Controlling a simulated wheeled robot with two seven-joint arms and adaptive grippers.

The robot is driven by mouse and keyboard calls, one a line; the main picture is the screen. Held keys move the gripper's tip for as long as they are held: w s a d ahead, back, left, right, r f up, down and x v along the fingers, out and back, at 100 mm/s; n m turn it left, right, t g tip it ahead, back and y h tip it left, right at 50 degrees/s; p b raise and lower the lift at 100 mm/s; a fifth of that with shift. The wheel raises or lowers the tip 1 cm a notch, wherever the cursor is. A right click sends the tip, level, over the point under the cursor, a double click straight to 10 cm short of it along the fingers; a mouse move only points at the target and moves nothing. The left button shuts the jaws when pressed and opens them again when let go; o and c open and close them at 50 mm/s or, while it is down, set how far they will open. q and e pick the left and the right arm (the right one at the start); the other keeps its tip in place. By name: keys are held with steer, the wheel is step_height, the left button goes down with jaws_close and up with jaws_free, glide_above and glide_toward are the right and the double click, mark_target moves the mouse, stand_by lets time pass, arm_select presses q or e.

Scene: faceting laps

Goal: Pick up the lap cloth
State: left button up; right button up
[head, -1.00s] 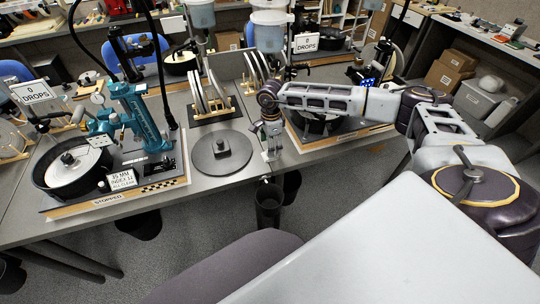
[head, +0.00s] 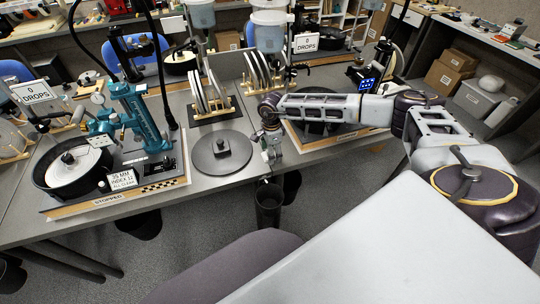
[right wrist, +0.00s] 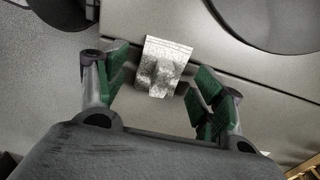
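The lap cloth (right wrist: 163,66) appears in the right wrist view as a small pale grey, crinkled, wrinkled patch on the grey bench close to its front edge. My right gripper (right wrist: 160,80) has its green-padded fingers spread, one on each side of the cloth, with a gap to each. In the head view my right gripper (head: 270,148) points down by the front of the bench, right of the round dark plate, and largely hides the cloth. Whether the fingertips touch the bench cannot be told. My left gripper is not in view.
A round dark plate with a knob (head: 221,152) lies just left of my right gripper. A teal faceting machine (head: 139,118) stands further left. Upright discs in a rack (head: 211,105) stand behind. A dark bin (head: 268,205) stands below the bench edge.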

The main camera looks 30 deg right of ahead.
steer(key=c, duration=1)
steer(key=shift+r, duration=0.15)
steer(key=shift+r, duration=4.9)
steer(key=o, duration=0.5)
steer(key=c, duration=0.4)
steer(key=shift+o, duration=0.2)
steer(key=shift+s, duration=0.1)
